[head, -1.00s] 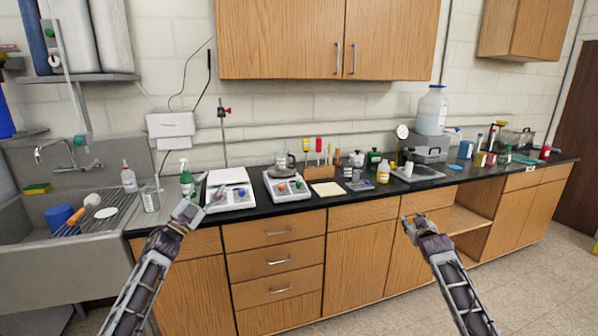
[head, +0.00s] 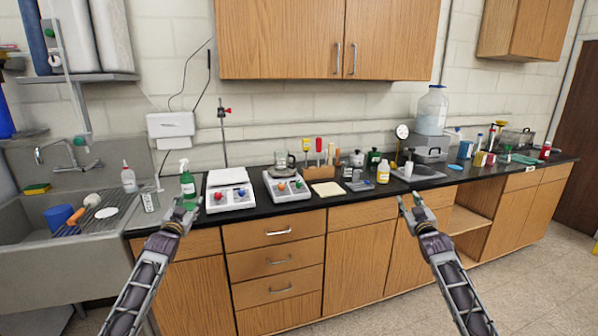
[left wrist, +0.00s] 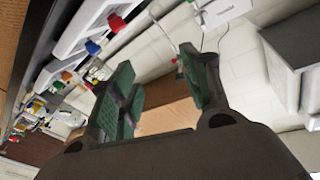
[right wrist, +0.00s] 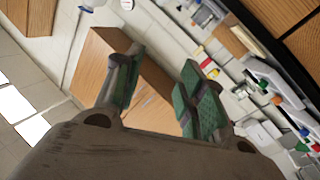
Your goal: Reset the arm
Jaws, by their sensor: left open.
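My left gripper (head: 187,203) is in front of the counter's left part, near the sink's right side and the green spray bottle (head: 187,181). Its green-padded fingers are apart and empty in the left wrist view (left wrist: 162,85). My right gripper (head: 409,202) is in front of the wooden cabinet doors, below the counter's front edge in the picture. Its fingers are apart in the right wrist view (right wrist: 162,85), with nothing between them. Both arms come up from the bottom of the head view.
The black counter (head: 330,204) carries two white balances (head: 230,191) (head: 287,187), bottles and tools. A wooden wall cabinet (head: 290,40) hangs above. The floor (head: 540,290) at the right is clear.

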